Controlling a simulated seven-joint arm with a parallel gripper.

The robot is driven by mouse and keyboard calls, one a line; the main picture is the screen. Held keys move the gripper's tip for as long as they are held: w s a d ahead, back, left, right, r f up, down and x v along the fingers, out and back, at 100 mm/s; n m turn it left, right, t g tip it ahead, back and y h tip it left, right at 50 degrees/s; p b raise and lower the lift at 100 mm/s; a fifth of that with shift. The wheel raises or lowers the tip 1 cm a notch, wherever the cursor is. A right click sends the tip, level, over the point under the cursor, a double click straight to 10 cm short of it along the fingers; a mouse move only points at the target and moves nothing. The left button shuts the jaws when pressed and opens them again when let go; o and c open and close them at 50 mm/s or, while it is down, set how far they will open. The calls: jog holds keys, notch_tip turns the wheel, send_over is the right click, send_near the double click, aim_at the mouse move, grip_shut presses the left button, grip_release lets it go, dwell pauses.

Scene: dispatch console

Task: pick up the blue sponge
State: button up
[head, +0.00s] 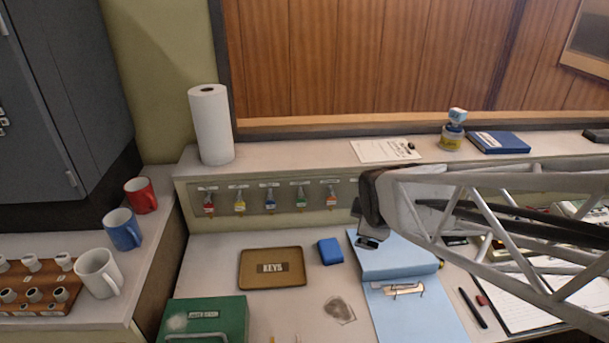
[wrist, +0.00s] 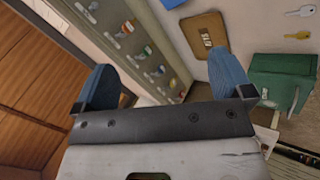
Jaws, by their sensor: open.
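The blue sponge (head: 330,251) is a small blue block lying on the desk, just right of the brown KEYS tray (head: 258,283). In the wrist view a blue patch (wrist: 173,3) at the top edge, beside the tray, looks like the sponge, mostly cut off. My gripper (head: 368,238) is in the head view to the right of the sponge, raised and apart from it; its fingers are hard to make out there. In the wrist view my gripper (wrist: 165,82) has its two blue fingers wide apart with nothing between them.
A light blue binder (head: 415,305) lies right of the sponge, below my arm. A green box (head: 205,322) stands front left. A key-hook panel (head: 275,197) rises behind the desk. A paper-towel roll (head: 211,125) and a small jar (head: 452,137) stand on the ledge. Mugs (head: 122,230) stand left.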

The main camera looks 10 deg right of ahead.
jog(key=w+f+n+t, duration=0.3)
jog(key=w+f+n, duration=0.6)
jog(key=w+n, duration=0.25)
jog(key=n+t+y, duration=0.2)
jog(key=n+t, duration=0.1)
jog(key=n, duration=0.9)
send_over(331, 249)
jog(key=s, duration=0.3)
jog(key=shift+m, duration=0.25)
jog(key=f, duration=1.1)
jog(key=shift+s+d, duration=0.1)
jog(key=shift+d, duration=0.2)
jog(key=shift+a+f+n+t, duration=0.1)
jog(key=shift+f+n+t, duration=0.2)
jog(key=shift+f+n, duration=0.2)
jog(key=shift+f, duration=1.95)
jog(key=shift+f, duration=0.1)
jog(key=shift+f, duration=0.25)
jog(key=shift+w+f, duration=0.35)
jog(key=shift+f, duration=0.4)
jog(key=shift+w+f, duration=0.35)
jog(key=shift+f, duration=0.35)
jog(key=shift+x, duration=0.9)
